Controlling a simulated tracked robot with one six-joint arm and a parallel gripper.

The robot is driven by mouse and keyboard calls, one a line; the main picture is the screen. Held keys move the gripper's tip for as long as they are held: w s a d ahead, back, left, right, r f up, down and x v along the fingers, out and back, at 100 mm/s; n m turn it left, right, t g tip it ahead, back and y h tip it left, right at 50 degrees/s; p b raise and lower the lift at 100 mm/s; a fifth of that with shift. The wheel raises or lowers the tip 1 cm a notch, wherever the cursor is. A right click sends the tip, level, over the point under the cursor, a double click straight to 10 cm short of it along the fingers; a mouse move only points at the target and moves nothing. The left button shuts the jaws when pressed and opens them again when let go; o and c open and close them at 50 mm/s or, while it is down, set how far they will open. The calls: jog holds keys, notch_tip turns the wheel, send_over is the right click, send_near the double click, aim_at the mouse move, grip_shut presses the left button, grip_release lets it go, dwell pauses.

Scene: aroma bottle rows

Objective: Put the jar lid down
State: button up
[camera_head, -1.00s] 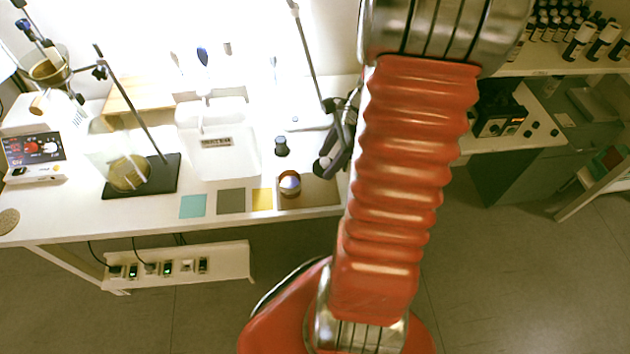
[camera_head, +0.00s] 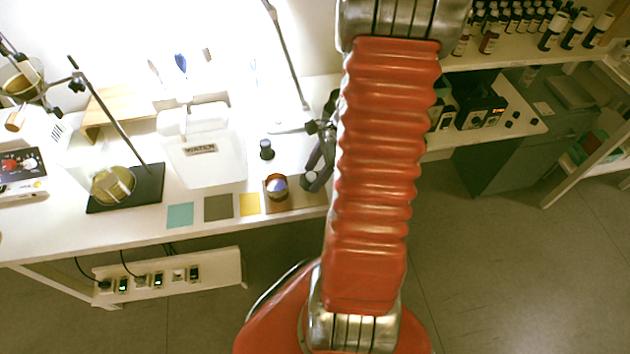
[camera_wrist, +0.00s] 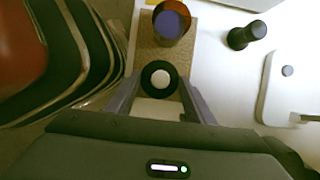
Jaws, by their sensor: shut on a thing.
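The jar lid (camera_wrist: 160,77), a black ring with a pale round centre, is held between the fingertips of my gripper (camera_wrist: 158,92). My gripper is shut on it, above the edge of a brown mat (camera_wrist: 146,52). In the head view the lid (camera_head: 311,181) shows below my gripper (camera_head: 318,168), just right of an open-looking amber jar (camera_head: 277,187). The jar also shows in the wrist view (camera_wrist: 172,20), standing on the mat beyond the lid. I cannot tell whether the lid touches the mat.
A small black knobbed object (camera_head: 267,150) stands behind the jar. Teal (camera_head: 180,215), grey (camera_head: 218,207) and yellow (camera_head: 249,204) squares lie along the white table's front edge, left of the mat. A white container (camera_head: 210,165) and a stand with a black base (camera_head: 125,188) are further left.

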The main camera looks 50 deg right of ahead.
jog(key=shift+f, duration=2.1)
jog(key=o, duration=1)
jog(key=shift+o, duration=0.2)
jog(key=shift+r, duration=0.1)
jog(key=v, duration=1.2)
